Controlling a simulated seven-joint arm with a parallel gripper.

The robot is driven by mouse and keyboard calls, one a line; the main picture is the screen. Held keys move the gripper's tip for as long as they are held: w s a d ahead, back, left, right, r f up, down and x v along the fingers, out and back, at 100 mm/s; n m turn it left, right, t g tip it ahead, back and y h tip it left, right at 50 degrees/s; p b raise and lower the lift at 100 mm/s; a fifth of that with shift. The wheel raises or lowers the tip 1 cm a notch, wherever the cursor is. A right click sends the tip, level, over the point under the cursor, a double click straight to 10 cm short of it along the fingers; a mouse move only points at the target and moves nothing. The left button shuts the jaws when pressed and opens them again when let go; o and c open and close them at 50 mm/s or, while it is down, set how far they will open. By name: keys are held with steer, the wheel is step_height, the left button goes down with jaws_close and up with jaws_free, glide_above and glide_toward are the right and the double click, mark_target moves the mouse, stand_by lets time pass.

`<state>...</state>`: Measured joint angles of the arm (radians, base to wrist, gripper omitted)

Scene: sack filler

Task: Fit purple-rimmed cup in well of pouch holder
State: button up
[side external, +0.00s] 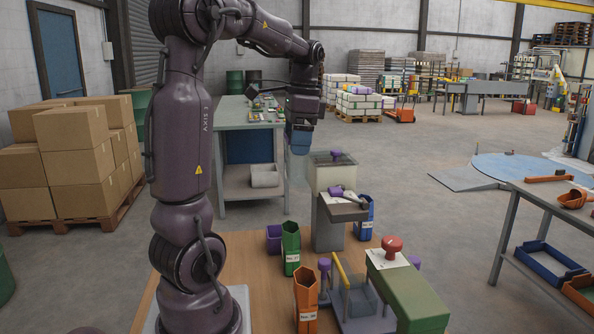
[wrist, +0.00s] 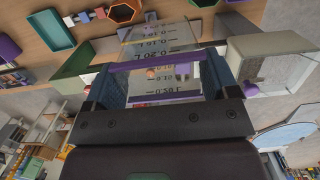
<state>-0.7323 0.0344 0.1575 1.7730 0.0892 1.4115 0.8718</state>
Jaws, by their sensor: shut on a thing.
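The purple-rimmed cup (wrist: 160,52) is clear, with dark volume marks and purple bands, and sits between my two blue fingers in the wrist view. My gripper (wrist: 163,78) is shut on it. In the side external view my gripper (side external: 300,143) hangs in the air above and left of the grey pedestal; the cup is hard to make out there. A low grey stand with a blue-grey open box and a yellow bar (side external: 343,270) is on the wooden table; it may be the pouch holder, but I cannot tell for sure. No well is clearly visible.
Green (side external: 291,248), orange (side external: 306,300) and blue (side external: 364,217) labelled bins stand around the wooden table. A green block with a red knob (side external: 393,247) is at the right. Bare wood lies left of the bins.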

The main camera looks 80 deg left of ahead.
steer(key=w+d, duration=0.8)
steer(key=w, duration=0.5)
step_height(320, 180, down, 23)
steer(key=shift+s+f, duration=0.1)
stand_by(0.4)
steer(key=shift+f, duration=2.35)
steer(key=o, duration=1)
steer(key=shift+o, duration=0.2)
